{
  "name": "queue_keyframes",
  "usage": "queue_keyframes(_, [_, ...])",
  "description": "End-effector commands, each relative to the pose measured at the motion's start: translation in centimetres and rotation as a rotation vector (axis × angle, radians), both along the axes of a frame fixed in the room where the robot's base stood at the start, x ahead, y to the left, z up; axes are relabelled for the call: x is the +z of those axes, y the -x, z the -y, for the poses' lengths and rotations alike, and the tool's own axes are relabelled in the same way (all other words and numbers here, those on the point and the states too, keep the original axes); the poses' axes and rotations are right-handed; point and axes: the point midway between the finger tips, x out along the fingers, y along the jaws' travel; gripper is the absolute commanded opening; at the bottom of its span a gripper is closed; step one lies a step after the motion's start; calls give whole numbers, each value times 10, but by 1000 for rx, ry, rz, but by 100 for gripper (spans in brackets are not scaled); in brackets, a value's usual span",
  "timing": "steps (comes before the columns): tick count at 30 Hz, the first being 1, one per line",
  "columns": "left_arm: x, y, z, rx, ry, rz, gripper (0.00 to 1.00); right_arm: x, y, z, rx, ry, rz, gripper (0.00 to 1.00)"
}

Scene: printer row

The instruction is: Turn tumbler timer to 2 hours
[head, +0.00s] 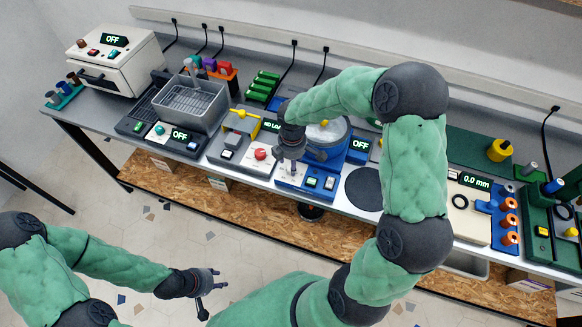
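The tumbler is a blue machine (327,152) with a round drum at the middle of the bench, partly behind my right gripper and arm. Its small display (360,145) reads OFF. My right gripper (291,166) points down at the left part of this panel. It covers the spot there, so the timer knob and its setting are hidden. I cannot tell whether its fingers touch or hold anything. My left gripper (209,294) is over the floor in front of the bench, open and empty.
Left of the tumbler are a grey machine with a red knob (261,154), a metal basin (190,102) and a white oven (115,62). Right of it are a dark round pad (364,189) and a caliper-like station reading 0.0 mm (476,182). My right arm crosses above the bench.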

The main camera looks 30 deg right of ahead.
Motion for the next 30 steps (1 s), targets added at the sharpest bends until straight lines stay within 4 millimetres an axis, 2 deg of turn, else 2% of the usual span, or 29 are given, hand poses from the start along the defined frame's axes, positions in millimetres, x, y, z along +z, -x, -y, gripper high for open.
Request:
queue_keyframes(1, [-3,0,0,0,0,0,40,-10,0,0,-1,-2,-1,53])
queue_keyframes(6, [-7,0,0,0,0,0,40,-25,-2,1,-1,-1,0,53])
queue_keyframes(18, [-7,0,0,0,0,0,40,-30,-2,1,-2,-2,2,53])
queue_keyframes(24, [-7,0,0,0,0,0,40,-30,-2,1,-2,-2,2,0])
queue_keyframes(30, [-8,0,0,0,0,0,40,-30,-2,0,-5,-1,1,0])
